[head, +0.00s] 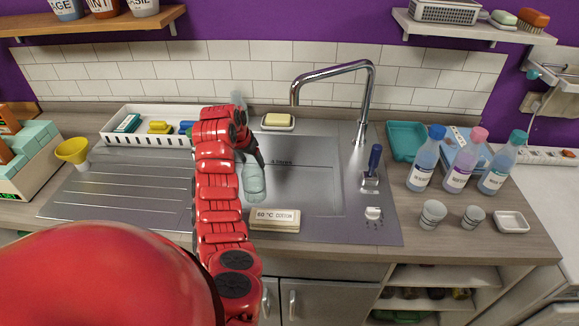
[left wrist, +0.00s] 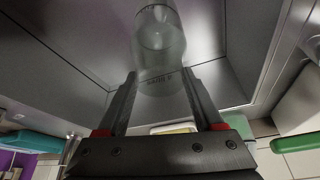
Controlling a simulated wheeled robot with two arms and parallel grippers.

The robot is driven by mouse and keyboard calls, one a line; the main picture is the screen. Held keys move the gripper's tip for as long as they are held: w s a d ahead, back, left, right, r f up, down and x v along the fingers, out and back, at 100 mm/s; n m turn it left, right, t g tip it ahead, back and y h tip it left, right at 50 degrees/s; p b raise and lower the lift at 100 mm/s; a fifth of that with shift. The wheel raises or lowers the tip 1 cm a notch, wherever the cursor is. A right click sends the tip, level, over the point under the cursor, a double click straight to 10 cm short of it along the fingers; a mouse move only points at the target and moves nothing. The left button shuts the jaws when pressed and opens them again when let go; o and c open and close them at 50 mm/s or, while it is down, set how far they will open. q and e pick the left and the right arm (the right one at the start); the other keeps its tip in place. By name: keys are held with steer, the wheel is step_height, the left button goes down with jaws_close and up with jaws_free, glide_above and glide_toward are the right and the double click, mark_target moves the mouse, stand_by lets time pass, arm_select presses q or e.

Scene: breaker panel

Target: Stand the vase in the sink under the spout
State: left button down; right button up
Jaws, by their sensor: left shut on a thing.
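The clear glass vase (head: 253,182) is upright in the head view, over the left part of the steel sink (head: 318,190). It also shows between the fingers in the left wrist view (left wrist: 162,35). My left gripper (head: 252,156) is shut on the vase's upper part; its fingers (left wrist: 158,85) show in the left wrist view. I cannot tell whether the vase's base touches the sink floor. The chrome spout (head: 333,70) arches from the right over the back of the sink, its outlet behind and right of the vase. My right gripper is not in view.
A soap dish (head: 278,122) sits at the back rim. A blue-handled brush (head: 374,160) stands right of the basin, with bottles (head: 425,160) and cups beyond. The basin's right part is clear.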

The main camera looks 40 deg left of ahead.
arm_select(q)
steer(key=w+d+f+p, duration=0.3)
steer(key=w+d+p, duration=0.2)
steer(key=d, duration=0.6)
steer(key=shift+w+d+f, duration=0.15)
steer(key=shift+w, duration=0.8)
steer(key=shift+f, duration=0.15)
steer(key=shift+c, duration=0.2)
jaws_free()
